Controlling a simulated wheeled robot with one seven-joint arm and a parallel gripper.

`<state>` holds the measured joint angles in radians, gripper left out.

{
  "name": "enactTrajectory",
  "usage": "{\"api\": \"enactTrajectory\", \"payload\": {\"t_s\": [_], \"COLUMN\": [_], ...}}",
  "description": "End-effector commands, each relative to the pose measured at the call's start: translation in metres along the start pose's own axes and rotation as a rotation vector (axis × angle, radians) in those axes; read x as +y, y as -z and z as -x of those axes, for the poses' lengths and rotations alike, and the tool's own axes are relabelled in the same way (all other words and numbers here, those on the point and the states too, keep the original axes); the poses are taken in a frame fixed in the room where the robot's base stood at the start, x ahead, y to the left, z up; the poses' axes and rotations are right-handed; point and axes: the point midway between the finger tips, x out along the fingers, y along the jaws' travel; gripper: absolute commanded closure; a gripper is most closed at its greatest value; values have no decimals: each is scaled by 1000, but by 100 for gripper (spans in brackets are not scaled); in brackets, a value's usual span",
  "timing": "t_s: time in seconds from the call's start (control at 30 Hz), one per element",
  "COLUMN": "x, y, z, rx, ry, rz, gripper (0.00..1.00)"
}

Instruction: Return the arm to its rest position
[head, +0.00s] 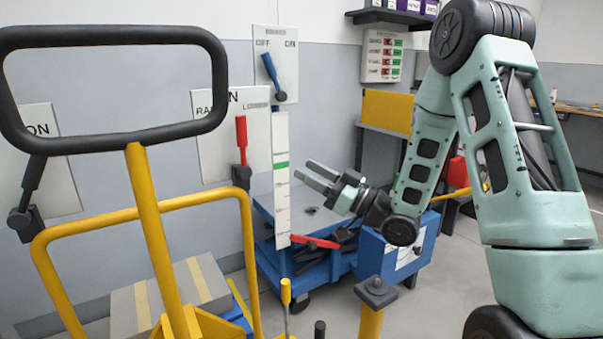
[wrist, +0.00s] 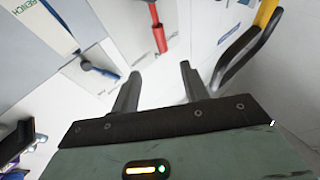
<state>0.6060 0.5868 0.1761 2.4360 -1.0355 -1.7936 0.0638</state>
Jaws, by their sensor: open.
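My gripper (head: 319,177) is at the middle of the head view, at the end of my pale green arm, pointing left. Its two fingers are apart with nothing between them. In the wrist view, the open fingers (wrist: 158,85) point toward the wall panels, and the gap between them is empty. In the head view the gripper is in front of the wall, above a blue cart (head: 262,203), apart from the levers. My arm reaches in from the right side, bent at the elbow.
A red lever (head: 241,137) and a blue lever (head: 271,72) are on wall panels left of the gripper. A yellow hand truck (head: 150,220) with a black handle stands at the near left. A yellow post (head: 371,315) stands in front. Open floor lies at the right.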

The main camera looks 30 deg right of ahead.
Motion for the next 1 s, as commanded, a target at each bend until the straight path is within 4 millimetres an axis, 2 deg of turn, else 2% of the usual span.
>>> {"api": "enactTrajectory", "payload": {"t_s": [0.27, 0.37, 0.47, 0.6, 0.73, 0.87, 1.0], "x": [-2, -11, -28, -61, -97, -136, -185], "y": [-2, -13, -34, -68, -92, -108, -113], "z": [-3, -16, -37, -60, -63, -50, -20], "rx": [-13, -83, -221, -472, -704, -933, -1177], "ry": [2, 6, 6, -5, -18, -28, -26], "rz": [3, 15, 41, 76, 95, 100, 92], "gripper": [55, 55, 55, 55, 55, 55, 55]}}
